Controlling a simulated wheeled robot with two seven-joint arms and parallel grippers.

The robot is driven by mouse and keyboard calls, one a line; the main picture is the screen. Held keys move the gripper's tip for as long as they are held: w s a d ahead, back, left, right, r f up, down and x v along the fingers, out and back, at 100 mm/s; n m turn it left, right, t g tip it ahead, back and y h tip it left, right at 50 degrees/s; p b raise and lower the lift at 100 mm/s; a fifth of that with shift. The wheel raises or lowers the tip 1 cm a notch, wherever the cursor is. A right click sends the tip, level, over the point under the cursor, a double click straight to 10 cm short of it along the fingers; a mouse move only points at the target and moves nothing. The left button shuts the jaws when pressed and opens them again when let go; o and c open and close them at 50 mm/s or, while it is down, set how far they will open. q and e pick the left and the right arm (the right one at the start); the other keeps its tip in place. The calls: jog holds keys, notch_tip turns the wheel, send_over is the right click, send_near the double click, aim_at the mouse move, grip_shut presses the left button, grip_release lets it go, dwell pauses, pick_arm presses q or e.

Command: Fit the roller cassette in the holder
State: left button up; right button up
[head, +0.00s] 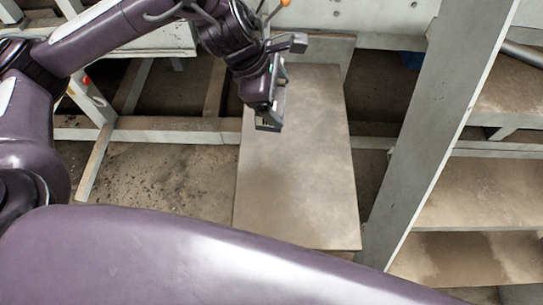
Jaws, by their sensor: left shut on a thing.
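My left gripper (268,122) hangs from the upper middle of the head view, pointing down over the grey board. It is shut on a small dark piece with a pale mark at its lower end, which looks like the roller cassette. The fingers and wrist hide most of this piece, and it is too small to make out rollers. It appears above the far left part of the board; I cannot tell the height of the gap. I cannot make out the holder. My right gripper is not in view.
The long grey board (300,190) has a bare, dusty top. A slanted pale post (440,130) stands right of it, with dusty shelves (480,195) beyond. A pale frame rail (160,130) runs low at the left, above a dirty floor (160,180).

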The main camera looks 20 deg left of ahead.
pick_arm(q)
jog(key=shift+f+b, duration=2.85)
jog(key=shift+f, duration=6.9)
jog(key=shift+f, duration=0.15)
jog(key=o, duration=1.1)
jog(key=shift+o, duration=0.2)
